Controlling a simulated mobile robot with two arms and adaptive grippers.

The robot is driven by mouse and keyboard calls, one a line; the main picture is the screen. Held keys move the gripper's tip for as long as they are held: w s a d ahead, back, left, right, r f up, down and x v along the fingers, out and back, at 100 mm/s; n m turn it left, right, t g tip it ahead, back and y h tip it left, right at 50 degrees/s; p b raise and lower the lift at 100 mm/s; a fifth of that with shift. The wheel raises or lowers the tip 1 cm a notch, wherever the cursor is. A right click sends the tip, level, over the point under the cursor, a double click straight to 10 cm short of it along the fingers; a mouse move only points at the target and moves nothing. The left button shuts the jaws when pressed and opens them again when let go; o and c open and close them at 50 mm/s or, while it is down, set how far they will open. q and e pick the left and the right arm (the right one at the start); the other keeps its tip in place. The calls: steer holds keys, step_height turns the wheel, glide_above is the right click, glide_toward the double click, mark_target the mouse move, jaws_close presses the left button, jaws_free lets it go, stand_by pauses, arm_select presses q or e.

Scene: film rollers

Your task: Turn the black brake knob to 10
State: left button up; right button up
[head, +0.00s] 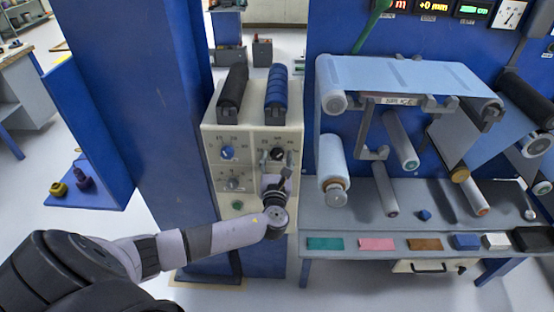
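The black brake knob (277,154) is at the upper right of the beige control panel (250,140), with a ring of small numbers around it that are too small to read. My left gripper (286,173) is in front of the panel's right side, just below the knob in the picture. I cannot tell whether its fingers touch the knob or how far apart they are. The gripper and wrist hide the panel's lower right part. My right gripper is out of view.
A blue knob (227,152), a grey knob (232,184) and a green button (237,205) are left on the panel. A blue column (140,110) rises at left; a roller bench (330,215) stands at right.

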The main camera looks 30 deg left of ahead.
arm_select(q)
steer(key=c, duration=1)
